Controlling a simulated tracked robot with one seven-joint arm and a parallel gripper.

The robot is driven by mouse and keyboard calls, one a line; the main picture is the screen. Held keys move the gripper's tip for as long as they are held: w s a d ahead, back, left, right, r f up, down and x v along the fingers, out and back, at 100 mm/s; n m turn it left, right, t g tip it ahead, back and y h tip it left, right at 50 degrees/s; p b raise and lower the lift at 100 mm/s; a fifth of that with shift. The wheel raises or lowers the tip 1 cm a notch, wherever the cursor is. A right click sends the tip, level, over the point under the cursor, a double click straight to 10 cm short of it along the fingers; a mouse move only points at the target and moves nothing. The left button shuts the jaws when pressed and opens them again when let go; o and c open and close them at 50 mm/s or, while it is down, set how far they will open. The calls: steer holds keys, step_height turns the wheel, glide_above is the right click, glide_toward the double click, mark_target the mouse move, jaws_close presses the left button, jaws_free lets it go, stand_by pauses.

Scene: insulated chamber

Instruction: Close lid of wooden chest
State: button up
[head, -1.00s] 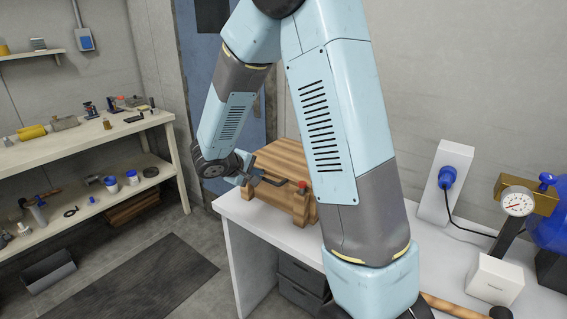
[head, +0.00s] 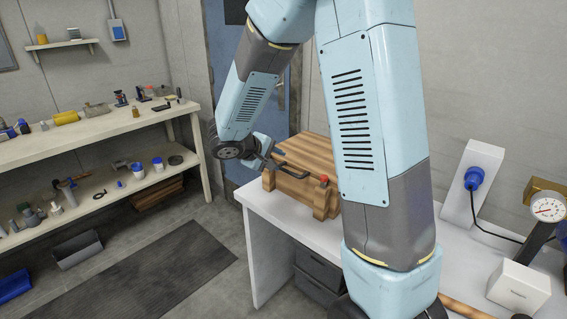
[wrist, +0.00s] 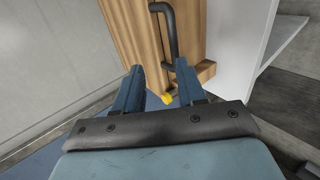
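The wooden chest (head: 322,199) stands on the white table, with its striped lid (head: 312,150) lying down over the box or nearly so. Whether a small gap remains under the lid cannot be told. A dark bar handle (head: 292,171) runs along the near side. My gripper (head: 268,150) is at the chest's left end, partly hidden by its own wrist. In the wrist view, my gripper (wrist: 157,72) has its two blue fingers apart with nothing held. The handle (wrist: 170,35) and wood lie just beyond the fingertips; contact is unclear.
A red knob (head: 323,180) sits near the handle's right end. The white table (head: 262,240) also holds a gauge (head: 546,208) and a white box (head: 518,287) at right. Shelves with several small items (head: 100,135) stand at left.

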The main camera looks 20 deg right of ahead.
steer(key=v, duration=0.8)
steer(key=shift+r, duration=0.15)
steer(key=shift+s, duration=0.15)
steer(key=s+d+r+m+y, duration=0.2)
steer(key=s+r+y, duration=0.1)
steer(key=s, duration=0.5)
steer(key=s+d+r+m+y, duration=0.2)
steer(key=s+r+y, duration=0.1)
steer(key=s, duration=0.5)
steer(key=s+d+r+m+y, duration=0.1)
steer(key=s+d+r+y, duration=0.2)
steer(key=s, duration=0.5)
steer(key=shift+s+r+m+t, duration=0.3)
steer(key=shift+s+r+m, duration=0.1)
steer(key=shift+r, duration=0.5)
